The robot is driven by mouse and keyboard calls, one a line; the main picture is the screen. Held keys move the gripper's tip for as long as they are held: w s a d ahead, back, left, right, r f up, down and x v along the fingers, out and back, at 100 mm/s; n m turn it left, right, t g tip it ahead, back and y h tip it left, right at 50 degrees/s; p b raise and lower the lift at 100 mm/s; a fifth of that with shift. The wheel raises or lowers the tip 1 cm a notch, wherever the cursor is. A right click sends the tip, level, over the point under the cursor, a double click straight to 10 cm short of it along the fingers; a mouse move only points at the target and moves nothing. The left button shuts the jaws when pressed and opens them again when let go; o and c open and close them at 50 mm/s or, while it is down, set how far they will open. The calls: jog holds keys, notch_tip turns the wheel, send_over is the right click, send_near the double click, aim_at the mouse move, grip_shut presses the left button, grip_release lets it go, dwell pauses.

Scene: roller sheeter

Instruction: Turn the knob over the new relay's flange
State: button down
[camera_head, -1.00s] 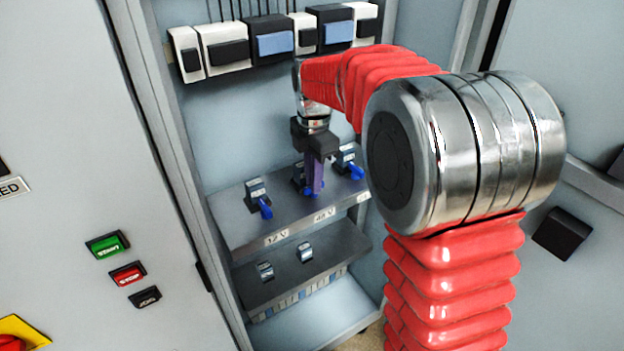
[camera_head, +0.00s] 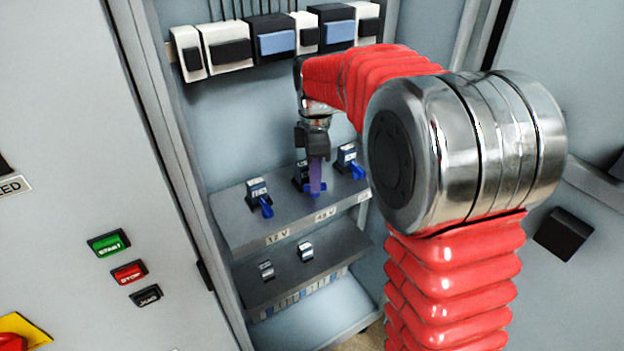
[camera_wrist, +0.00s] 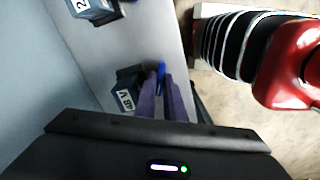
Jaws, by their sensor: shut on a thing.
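The middle relay (camera_head: 299,173) is a dark block with a pale label, standing on the upper grey shelf above the 48 V tag. Its label reads 48 V in the wrist view (camera_wrist: 126,99). My gripper (camera_head: 316,187) points down at its front, with purple fingers shut on its blue knob (camera_wrist: 161,71). The fingers (camera_wrist: 160,88) lie on both sides of the knob and hide part of it. The relay's flange is hidden or too small to tell.
Similar relays with blue knobs stand at left (camera_head: 257,192) and right (camera_head: 347,157) on the same shelf (camera_head: 235,225). A lower shelf (camera_head: 285,275) holds two small sockets. Switchgear (camera_head: 275,40) hangs above. Cabinet walls close in both sides.

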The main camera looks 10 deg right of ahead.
jog(key=m, duration=0.6)
jog(key=shift+s+d+m, duration=0.1)
jog(key=shift+d+m, duration=0.05)
jog(key=shift+m, duration=0.15)
jog(key=m, duration=0.6)
jog(key=shift+f, duration=0.1)
jog(key=shift+m, duration=0.3)
jog(key=c, duration=2.1)
grip_release()
notch_tip(320, 180, up, 14)
jog(key=shift+f, duration=0.1)
